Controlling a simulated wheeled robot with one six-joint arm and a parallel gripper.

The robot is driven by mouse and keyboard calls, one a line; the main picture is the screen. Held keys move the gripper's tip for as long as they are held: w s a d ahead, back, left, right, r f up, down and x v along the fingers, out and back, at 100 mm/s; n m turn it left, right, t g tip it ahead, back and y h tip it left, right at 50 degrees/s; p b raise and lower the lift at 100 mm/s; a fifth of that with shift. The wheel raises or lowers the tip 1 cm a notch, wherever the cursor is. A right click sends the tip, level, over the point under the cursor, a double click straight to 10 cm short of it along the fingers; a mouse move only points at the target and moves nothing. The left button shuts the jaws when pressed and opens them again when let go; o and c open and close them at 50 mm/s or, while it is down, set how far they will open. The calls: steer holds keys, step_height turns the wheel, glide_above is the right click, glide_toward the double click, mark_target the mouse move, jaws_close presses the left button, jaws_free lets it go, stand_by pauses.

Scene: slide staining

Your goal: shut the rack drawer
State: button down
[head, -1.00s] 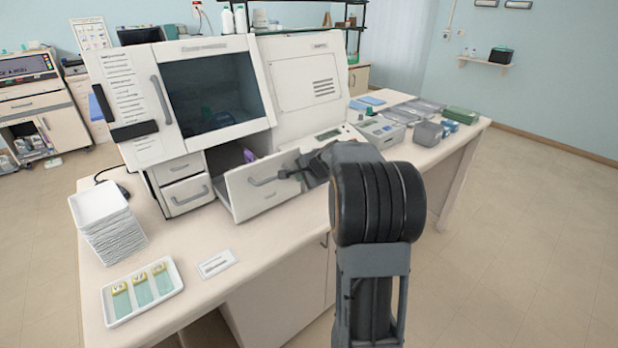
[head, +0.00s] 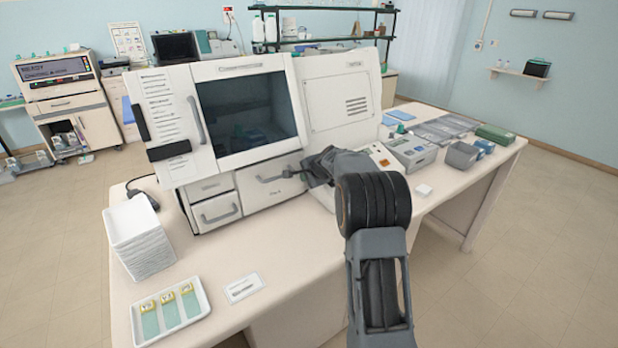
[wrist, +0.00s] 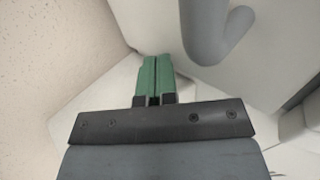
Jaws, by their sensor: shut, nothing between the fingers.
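Exact contact cannot be told.
A smaller drawer (head: 215,211) sits left of it, shut. A stack of white trays (head: 140,240), a tray with several slides (head: 137,318) and a label card (head: 244,287) lie at the front left. Instruments and boxes (head: 413,152) stand at the right. The bench before the drawer is clear.

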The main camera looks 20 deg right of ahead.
steer(key=shift+w+a+r, duration=0.2)
steer(key=shift+a, duration=0.05)
stand_by(0.3)
